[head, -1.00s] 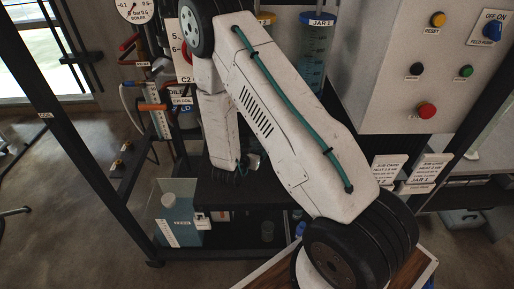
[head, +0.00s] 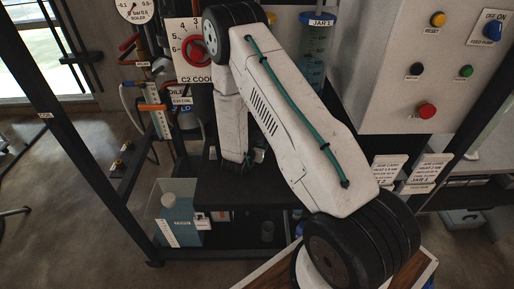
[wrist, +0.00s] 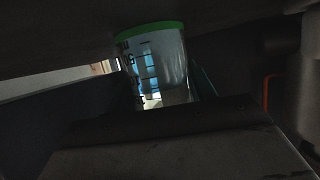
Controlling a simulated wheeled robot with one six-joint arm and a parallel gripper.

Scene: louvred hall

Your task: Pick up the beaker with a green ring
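The beaker with a green ring (wrist: 155,75) is in the upper middle of the wrist view. It is clear, with dark markings on its side and a green band at its top. A dark surface crosses above it, and a dark edge in front hides its base. In the head view my gripper (head: 238,168) is low at the end of the white arm, over the dark shelf. A small glassy shape (head: 259,155) shows beside it, too small to identify. My fingertips are dark and unclear, so I cannot tell whether they touch the beaker.
The black shelf (head: 250,195) lies below my gripper. A blue-filled container (head: 178,222) stands on the lower level to the left. Black frame posts bound the rack.

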